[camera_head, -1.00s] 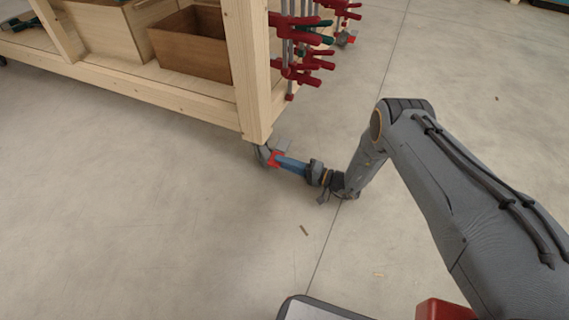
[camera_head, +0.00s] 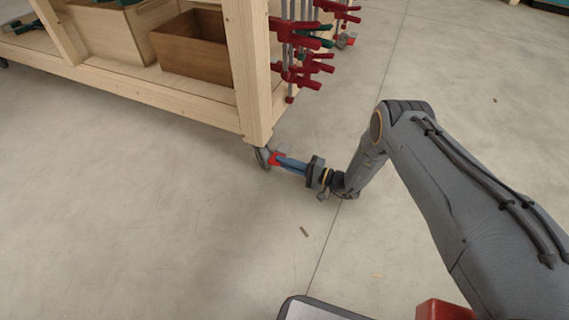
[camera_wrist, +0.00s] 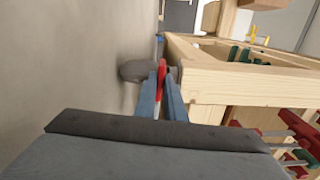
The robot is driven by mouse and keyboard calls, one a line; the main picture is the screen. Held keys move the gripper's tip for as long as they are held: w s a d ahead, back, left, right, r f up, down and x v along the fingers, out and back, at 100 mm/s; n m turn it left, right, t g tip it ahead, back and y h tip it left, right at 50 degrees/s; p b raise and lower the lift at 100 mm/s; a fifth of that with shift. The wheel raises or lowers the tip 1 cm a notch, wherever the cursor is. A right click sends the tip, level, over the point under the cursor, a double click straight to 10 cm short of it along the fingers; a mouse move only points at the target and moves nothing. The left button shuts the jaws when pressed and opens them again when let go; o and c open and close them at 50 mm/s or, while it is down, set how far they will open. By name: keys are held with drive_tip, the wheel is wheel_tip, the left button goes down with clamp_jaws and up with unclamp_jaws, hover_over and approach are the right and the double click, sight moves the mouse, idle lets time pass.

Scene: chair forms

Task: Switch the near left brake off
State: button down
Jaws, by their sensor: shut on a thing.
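A wooden workbench cart stands on casters. The nearest corner caster (camera_head: 262,158) has a grey wheel and a red brake pedal (camera_head: 276,159). My gripper (camera_head: 285,163) reaches in from the right, low over the floor, with its blue fingers at the pedal. In the wrist view the wheel (camera_wrist: 135,70) is left of the fingers. The red pedal (camera_wrist: 161,70) stands between the two blue fingers of my gripper (camera_wrist: 163,82), which is shut on it.
The cart's wooden leg (camera_head: 250,70) rises right above the caster. Red clamps (camera_head: 300,75) hang on the cart's end. A brown box (camera_head: 195,48) sits on the lower shelf. Another caster (camera_head: 346,40) shows farther back.

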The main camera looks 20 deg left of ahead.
drive_tip(key=shift+w+r+m, duration=0.1)
drive_tip(key=shift+r+m, duration=0.2)
drive_tip(key=shift+m, duration=0.7)
drive_tip(key=c, duration=1.8)
unclamp_jaws()
drive_tip(key=shift+c, duration=0.2)
drive_tip(key=shift+s+d+p, duration=0.15)
drive_tip(key=shift+d+p, duration=0.65)
drive_tip(key=shift+d, duration=1.15)
drive_tip(key=shift+s+d+p, duration=0.15)
drive_tip(key=shift+d+p, duration=0.6)
drive_tip(key=shift+d, duration=1.2)
